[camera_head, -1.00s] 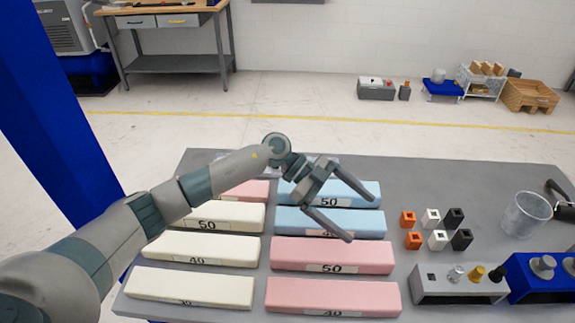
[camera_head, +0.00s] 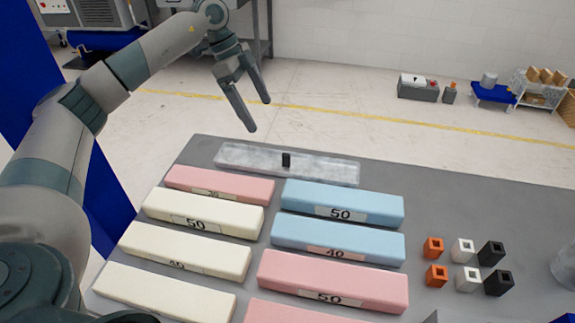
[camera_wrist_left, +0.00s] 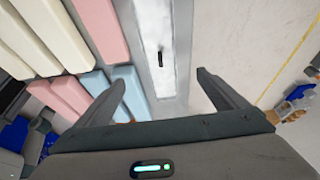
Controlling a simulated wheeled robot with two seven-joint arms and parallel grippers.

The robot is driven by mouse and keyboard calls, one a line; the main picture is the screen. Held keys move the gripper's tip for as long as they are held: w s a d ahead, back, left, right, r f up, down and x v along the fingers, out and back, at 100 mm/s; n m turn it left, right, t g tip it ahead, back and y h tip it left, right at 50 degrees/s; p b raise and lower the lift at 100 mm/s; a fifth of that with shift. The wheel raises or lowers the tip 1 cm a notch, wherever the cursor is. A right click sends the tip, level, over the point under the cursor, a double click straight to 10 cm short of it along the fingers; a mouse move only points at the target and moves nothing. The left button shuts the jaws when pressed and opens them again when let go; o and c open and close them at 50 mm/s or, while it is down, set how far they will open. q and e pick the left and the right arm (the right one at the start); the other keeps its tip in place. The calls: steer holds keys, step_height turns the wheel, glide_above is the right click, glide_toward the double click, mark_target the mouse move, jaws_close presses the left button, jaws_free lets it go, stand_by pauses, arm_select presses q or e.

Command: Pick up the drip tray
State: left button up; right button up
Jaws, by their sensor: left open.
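The drip tray (camera_head: 330,168) is a long, shallow, translucent grey-white tray with a small black block on it. It lies along the far edge of the grey table, behind the foam bars. My left gripper (camera_head: 259,117) is open and empty, raised above the far side of the table and left of the tray's middle in the head view. In the left wrist view the tray (camera_wrist_left: 157,75) lies ahead, between the open fingers of my left gripper (camera_wrist_left: 160,82), apart from both. My right gripper is not in view.
Pink, cream and blue foam bars (camera_head: 342,203) lie in two columns just in front of the tray. Small orange, white and black blocks (camera_head: 464,250) stand to the right. The grey table (camera_head: 450,205) is bare right of the tray. A blue post (camera_head: 40,70) stands at left.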

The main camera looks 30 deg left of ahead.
arm_select(q)
steer(key=p, duration=0.4)
glide_toward(283, 166)
steer(key=shift+w+d+f, duration=0.35)
steer(key=shift+w+d, duration=0.15)
steer(key=shift+d, duration=0.05)
steer(key=shift+d+f, duration=0.1)
steer(key=shift+f, duration=0.4)
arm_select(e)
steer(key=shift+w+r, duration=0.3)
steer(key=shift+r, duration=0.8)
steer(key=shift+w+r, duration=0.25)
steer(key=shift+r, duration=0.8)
arm_select(q)
steer(key=shift+p+x, duration=0.8)
steer(key=shift+p, duration=0.2)
steer(key=shift+p+x, duration=0.55)
steer(key=shift+x, duration=1.25)
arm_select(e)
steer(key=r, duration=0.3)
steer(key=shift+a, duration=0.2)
